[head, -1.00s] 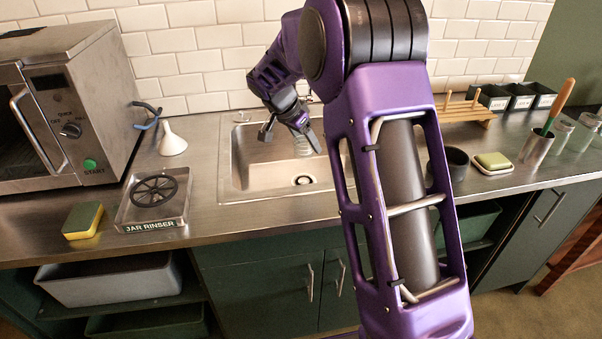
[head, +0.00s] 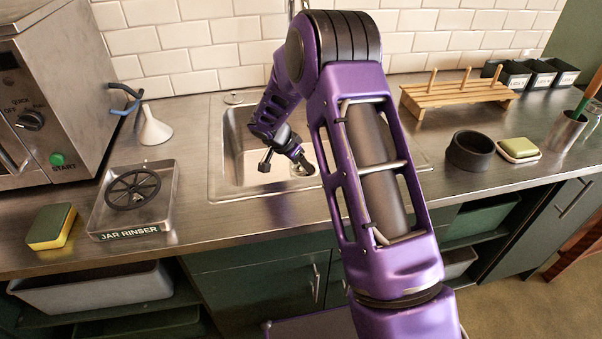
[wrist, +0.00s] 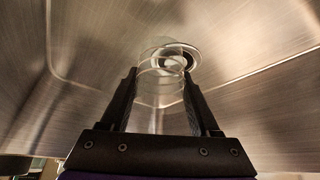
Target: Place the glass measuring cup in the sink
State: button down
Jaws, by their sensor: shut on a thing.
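My gripper (wrist: 160,76) is shut on the clear glass measuring cup (wrist: 158,88), which sits between the two dark fingers in the wrist view. The steel sink (wrist: 90,45) fills the view behind the cup, and the round drain shows partly through and beside the glass. In the head view my gripper (head: 299,163) points down inside the sink (head: 236,150), near the drain. The cup is hard to make out there. I cannot tell whether it touches the basin floor.
A jar rinser (head: 137,200), a white funnel (head: 155,126) and a sponge (head: 51,226) stand left of the sink, beside a steel oven (head: 50,100). A wooden peg rack (head: 460,96), a dark round bowl (head: 470,152) and a soap dish (head: 518,150) stand to the right.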

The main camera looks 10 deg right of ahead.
aim_at(300, 171)
jog(key=shift+f, duration=1.8)
jog(key=shift+f+b, duration=0.2)
jog(key=shift+b, duration=0.2)
jog(key=shift+c, duration=0.6)
grip_release()
jog(key=shift+r, duration=0.2)
jog(key=shift+r+p, duration=0.2)
jog(key=shift+p, duration=0.25)
jog(key=v, duration=1.1)
jog(key=shift+a+r, duration=0.15)
jog(key=shift+r, duration=0.1)
